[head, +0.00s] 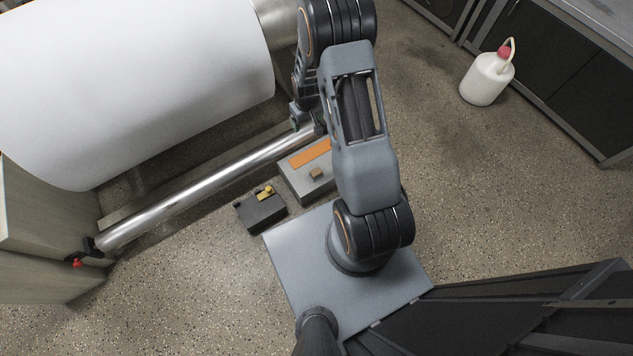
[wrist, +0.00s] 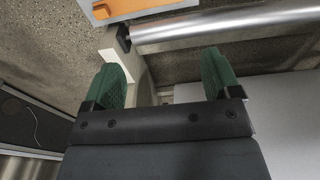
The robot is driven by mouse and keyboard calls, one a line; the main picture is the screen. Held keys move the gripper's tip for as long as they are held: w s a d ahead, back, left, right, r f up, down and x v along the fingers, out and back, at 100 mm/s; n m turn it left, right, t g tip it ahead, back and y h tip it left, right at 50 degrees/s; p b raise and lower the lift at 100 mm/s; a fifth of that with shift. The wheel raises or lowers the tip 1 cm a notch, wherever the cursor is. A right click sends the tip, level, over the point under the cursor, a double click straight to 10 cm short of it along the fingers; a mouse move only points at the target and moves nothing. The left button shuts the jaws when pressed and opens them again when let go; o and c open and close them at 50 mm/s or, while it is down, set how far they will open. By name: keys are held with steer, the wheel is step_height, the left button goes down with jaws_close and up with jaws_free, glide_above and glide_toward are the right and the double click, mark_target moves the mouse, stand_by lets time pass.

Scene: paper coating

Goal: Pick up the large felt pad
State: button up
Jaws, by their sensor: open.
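A flat orange strip (head: 310,154), which looks like the large felt pad, lies on a grey tray (head: 296,187). In the wrist view the orange piece (wrist: 120,7) shows at the top edge, cut off by the frame. A small tan block (head: 316,173) sits on the same tray. My gripper (wrist: 163,76) has two green fingers spread wide apart, with nothing between them. In the head view my gripper is mostly hidden behind my arm, near the right end of the metal roller. The orange piece is outside the fingers and apart from them.
A shiny metal roller (head: 200,187) runs beside the tray, below a large white paper roll (head: 130,80). A dark box (head: 262,213) with a yellow piece (head: 266,191) stands left of the tray. A white jug (head: 485,80) stands by cabinets at right. Speckled floor is open between.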

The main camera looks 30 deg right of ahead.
steer(key=b, duration=0.8)
glide_above(316, 172)
steer(key=shift+g, duration=0.4)
step_height(316, 172, down, 29)
steer(key=shift+w+d+f, duration=0.1)
steer(key=shift+f, duration=0.1)
steer(key=shift+f+b, duration=1.4)
steer(key=shift+f, duration=1.7)
steer(key=shift+c, duration=0.4)
steer(key=c, duration=0.9)
